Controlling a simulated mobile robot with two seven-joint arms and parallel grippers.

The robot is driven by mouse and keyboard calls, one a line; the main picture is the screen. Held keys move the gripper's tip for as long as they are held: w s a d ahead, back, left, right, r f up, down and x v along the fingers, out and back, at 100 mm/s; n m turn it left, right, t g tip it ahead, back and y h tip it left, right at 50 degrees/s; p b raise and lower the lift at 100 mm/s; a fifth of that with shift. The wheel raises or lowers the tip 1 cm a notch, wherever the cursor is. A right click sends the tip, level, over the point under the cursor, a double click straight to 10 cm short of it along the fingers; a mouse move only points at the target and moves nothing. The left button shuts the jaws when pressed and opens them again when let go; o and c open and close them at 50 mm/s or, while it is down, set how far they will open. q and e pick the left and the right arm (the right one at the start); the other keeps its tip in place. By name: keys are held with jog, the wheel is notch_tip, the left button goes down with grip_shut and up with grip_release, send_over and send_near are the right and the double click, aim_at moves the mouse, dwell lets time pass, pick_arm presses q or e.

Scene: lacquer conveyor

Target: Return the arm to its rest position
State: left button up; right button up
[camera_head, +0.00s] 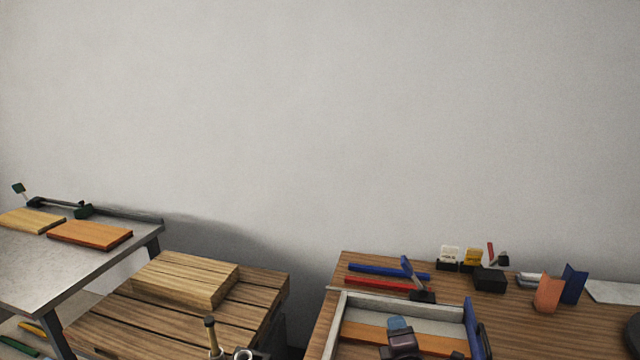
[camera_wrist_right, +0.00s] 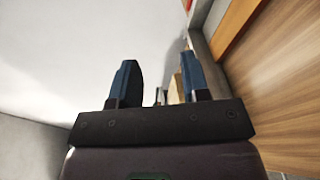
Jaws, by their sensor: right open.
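My right gripper (camera_head: 399,324) shows at the bottom of the head view, in front of the pale-walled tray (camera_head: 405,302) on the right wooden bench. In the right wrist view its two blue fingers (camera_wrist_right: 160,75) stand wide apart. No object is held between them; a small tan shape shows beyond the right finger. The orange board (camera_head: 440,344) in the tray is partly hidden behind the gripper. My left gripper is not in view.
The right bench (camera_head: 325,312) holds blue and red bars and several small items along its back. A slatted table (camera_head: 95,325) carries a wooden block (camera_head: 185,277). A grey-topped table (camera_head: 30,270) holds two boards. The pale wall (camera_head: 320,120) is bare.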

jog(key=s+d+f+m+g, duration=0.1)
jog(key=s+d+f+m, duration=0.2)
jog(key=s+m, duration=0.3)
jog(key=s+d+f+m+g, duration=0.2)
jog(key=s+d+f+m, duration=0.2)
jog(key=s, duration=1)
jog(key=s+d+f+m+g, duration=0.1)
jog(key=s+d+f+m, duration=0.2)
jog(key=s+f+m, duration=0.3)
jog(key=s+m, duration=0.3)
jog(key=s, duration=0.2)
jog(key=shift+d+f, duration=0.3)
jog(key=shift+f, duration=0.05)
